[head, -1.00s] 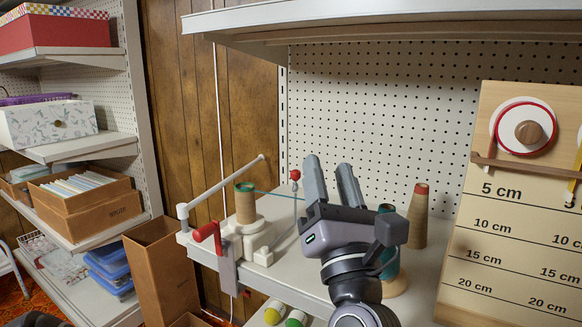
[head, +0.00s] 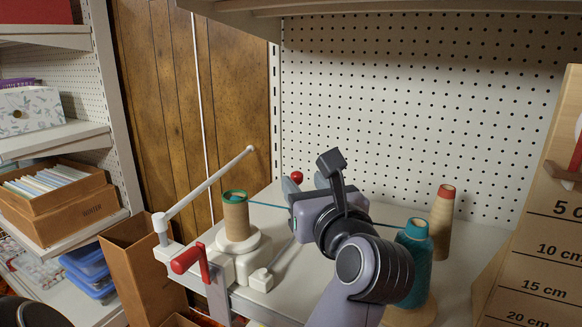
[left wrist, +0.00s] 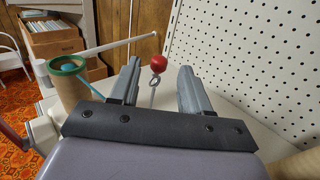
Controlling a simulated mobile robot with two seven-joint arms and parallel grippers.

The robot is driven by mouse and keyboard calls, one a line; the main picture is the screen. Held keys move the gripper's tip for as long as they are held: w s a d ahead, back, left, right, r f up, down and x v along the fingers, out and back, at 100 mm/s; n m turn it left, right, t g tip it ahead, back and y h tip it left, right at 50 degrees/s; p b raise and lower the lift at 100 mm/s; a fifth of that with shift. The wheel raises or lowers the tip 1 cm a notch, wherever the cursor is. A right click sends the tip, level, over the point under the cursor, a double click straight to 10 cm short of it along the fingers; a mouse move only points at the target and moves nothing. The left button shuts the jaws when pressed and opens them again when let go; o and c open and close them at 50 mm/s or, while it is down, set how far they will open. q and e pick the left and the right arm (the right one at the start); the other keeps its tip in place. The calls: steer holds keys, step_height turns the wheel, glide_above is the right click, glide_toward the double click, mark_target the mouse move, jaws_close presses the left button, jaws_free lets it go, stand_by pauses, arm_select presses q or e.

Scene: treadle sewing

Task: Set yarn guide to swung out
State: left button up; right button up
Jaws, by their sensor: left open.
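The yarn winder has a white base (head: 237,262), a brown cone (head: 236,219) with a green top and a red crank handle (head: 187,259). A thin metal rod with a red ball (head: 297,176) on its end, apparently the yarn guide, stands beyond my left gripper (head: 306,184). In the left wrist view the red ball (left wrist: 158,63) shows between the two open fingers, apart from both, with a wire loop below it. A white rod (head: 205,184) slants up from the winder's left end. Teal yarn runs from the cone behind my gripper. My right gripper is not in view.
A teal yarn cone (head: 413,259) on a wooden base and a brown cone (head: 442,222) with a red top stand to the right of my left arm. A pegboard (head: 400,110) closes off the back. A measuring board (head: 545,255) stands at the right.

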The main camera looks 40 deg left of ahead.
mark_target(299, 177)
arm_select(q)
steer(key=p+x, duration=0.1)
steer(key=x, duration=0.5)
steer(key=shift+w+a, duration=0.15)
steer(key=shift+a, duration=0.15)
steer(key=shift+r, duration=0.1)
jaws_close()
